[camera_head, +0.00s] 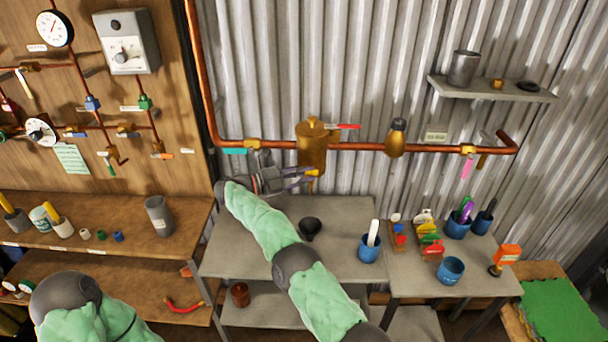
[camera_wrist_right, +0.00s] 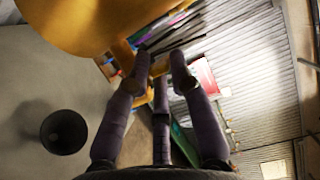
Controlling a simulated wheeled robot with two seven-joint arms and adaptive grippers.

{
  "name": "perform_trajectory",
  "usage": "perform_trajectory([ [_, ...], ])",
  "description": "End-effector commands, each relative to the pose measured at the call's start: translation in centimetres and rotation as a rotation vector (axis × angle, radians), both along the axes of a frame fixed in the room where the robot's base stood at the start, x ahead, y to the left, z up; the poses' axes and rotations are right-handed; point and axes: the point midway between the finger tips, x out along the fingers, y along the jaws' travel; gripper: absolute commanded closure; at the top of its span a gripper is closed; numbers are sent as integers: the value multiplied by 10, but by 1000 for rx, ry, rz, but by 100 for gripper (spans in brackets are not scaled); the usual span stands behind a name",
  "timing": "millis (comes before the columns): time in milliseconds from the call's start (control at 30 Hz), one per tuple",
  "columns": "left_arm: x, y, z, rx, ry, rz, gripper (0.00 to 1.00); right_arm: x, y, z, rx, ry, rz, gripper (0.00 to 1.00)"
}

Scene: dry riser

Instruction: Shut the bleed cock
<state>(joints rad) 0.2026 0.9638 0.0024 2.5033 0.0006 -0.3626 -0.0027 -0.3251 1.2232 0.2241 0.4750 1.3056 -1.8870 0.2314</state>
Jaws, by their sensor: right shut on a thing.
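A brass vessel (camera_head: 311,150) hangs on the copper pipe along the corrugated wall. The bleed cock appears to be the small fitting under it, with a yellow lever (camera_head: 313,173); most of it is hidden by the gripper and the vessel. My right gripper (camera_head: 300,178) reaches in from the left, just under the vessel. In the right wrist view, the right gripper (camera_wrist_right: 160,72) is shut on the yellow lever between its fingertips, and the vessel (camera_wrist_right: 110,22) fills the upper left. Whether the cock is open or shut cannot be told. My left gripper is out of the picture.
A red lever (camera_head: 348,126) is right of the vessel, and a teal lever (camera_head: 235,151) is left of it. Below stands a grey bench (camera_head: 345,215) with a black cup (camera_head: 310,228) and a blue cup (camera_head: 370,248). A shelf (camera_head: 490,91) is at upper right.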

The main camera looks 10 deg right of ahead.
Motion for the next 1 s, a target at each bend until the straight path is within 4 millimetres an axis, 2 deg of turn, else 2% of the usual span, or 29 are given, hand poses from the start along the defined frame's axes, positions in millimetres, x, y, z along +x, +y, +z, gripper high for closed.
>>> perform_trajectory([
  [33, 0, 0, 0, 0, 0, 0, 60, 0, -3, 10, 0, -19, -6, 100],
  [267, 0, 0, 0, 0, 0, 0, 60, 0, -4, 10, 0, -20, -6, 100],
  [300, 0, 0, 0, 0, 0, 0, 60, 0, -4, 10, 0, -20, -6, 69],
  [333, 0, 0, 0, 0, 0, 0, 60, 0, -4, 10, 0, -20, -6, 61],
  [367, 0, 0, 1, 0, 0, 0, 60, 0, -4, 10, 0, -19, -5, 59],
  [1000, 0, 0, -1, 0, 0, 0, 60, 0, -1, 3, -1, -3, 19, 59],
])
